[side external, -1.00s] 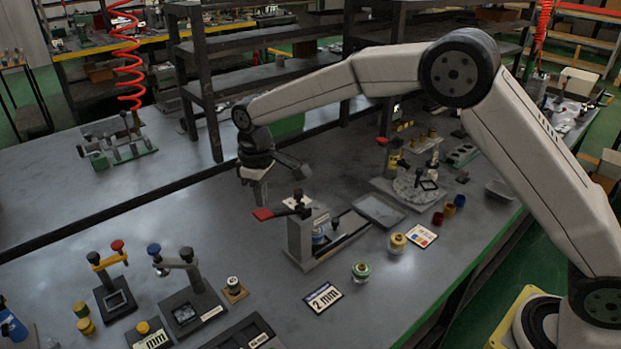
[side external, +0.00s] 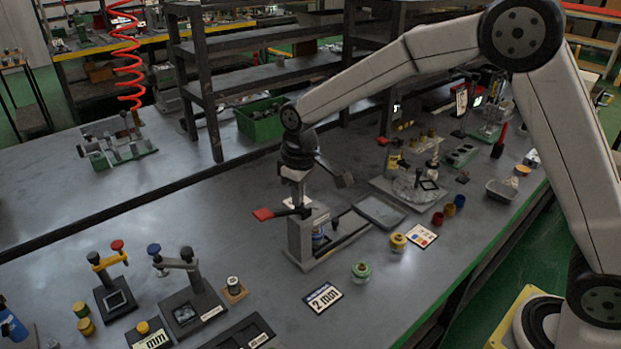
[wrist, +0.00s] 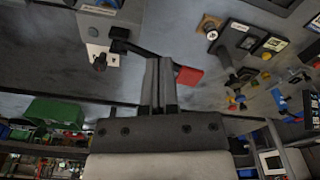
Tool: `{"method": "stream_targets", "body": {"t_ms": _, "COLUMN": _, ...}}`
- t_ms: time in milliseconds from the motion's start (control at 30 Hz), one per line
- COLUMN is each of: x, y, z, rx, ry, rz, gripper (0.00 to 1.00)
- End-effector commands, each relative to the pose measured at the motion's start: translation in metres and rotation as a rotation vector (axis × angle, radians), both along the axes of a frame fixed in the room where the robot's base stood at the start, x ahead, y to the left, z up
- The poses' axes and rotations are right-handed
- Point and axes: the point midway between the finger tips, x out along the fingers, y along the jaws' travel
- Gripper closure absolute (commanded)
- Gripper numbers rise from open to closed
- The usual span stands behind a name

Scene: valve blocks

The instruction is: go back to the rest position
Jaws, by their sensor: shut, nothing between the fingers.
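My gripper (side external: 298,197) points down, just above and behind the grey fixture (side external: 301,238) with the red-tipped lever (side external: 264,214). In the wrist view my gripper (wrist: 160,62) has its two fingers together with nothing between them. The red lever tip (wrist: 188,76) shows right beside the fingers in that view, and the lever's dark bar passes behind them. I cannot tell how much gap there is between the fingers and the lever.
A green bin (side external: 262,122) stands behind my wrist, near the dark shelf rack (side external: 205,100). Lever stations (side external: 188,300) stand front left. The bench's left middle is clear.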

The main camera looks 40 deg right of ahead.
Motion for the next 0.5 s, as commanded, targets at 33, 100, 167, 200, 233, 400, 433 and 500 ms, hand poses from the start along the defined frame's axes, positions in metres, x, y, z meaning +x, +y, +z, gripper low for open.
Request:
{"method": "stream_targets", "body": {"t_ms": 33, "x": -0.009, "y": -0.008, "z": 0.001, "rx": 0.002, "ry": -0.008, "rz": -0.02, "gripper": 1.0}}
{"method": "stream_targets", "body": {"t_ms": 100, "x": -0.022, "y": -0.018, "z": 0.0, "rx": 0.006, "ry": -0.02, "rz": -0.05, "gripper": 1.0}}
{"method": "stream_targets", "body": {"t_ms": 167, "x": -0.033, "y": -0.026, "z": 0.0, "rx": 0.009, "ry": -0.031, "rz": -0.073, "gripper": 1.0}}
{"method": "stream_targets", "body": {"t_ms": 200, "x": -0.04, "y": -0.031, "z": -0.001, "rx": 0.01, "ry": -0.037, "rz": -0.089, "gripper": 1.0}}
{"method": "stream_targets", "body": {"t_ms": 233, "x": -0.046, "y": -0.035, "z": -0.002, "rx": 0.012, "ry": -0.043, "rz": -0.101, "gripper": 1.0}}
{"method": "stream_targets", "body": {"t_ms": 400, "x": -0.081, "y": -0.055, "z": -0.006, "rx": 0.02, "ry": -0.073, "rz": -0.169, "gripper": 1.0}}
{"method": "stream_targets", "body": {"t_ms": 433, "x": -0.088, "y": -0.058, "z": -0.006, "rx": 0.021, "ry": -0.078, "rz": -0.181, "gripper": 1.0}}
{"method": "stream_targets", "body": {"t_ms": 500, "x": -0.103, "y": -0.066, "z": -0.009, "rx": 0.024, "ry": -0.09, "rz": -0.209, "gripper": 1.0}}
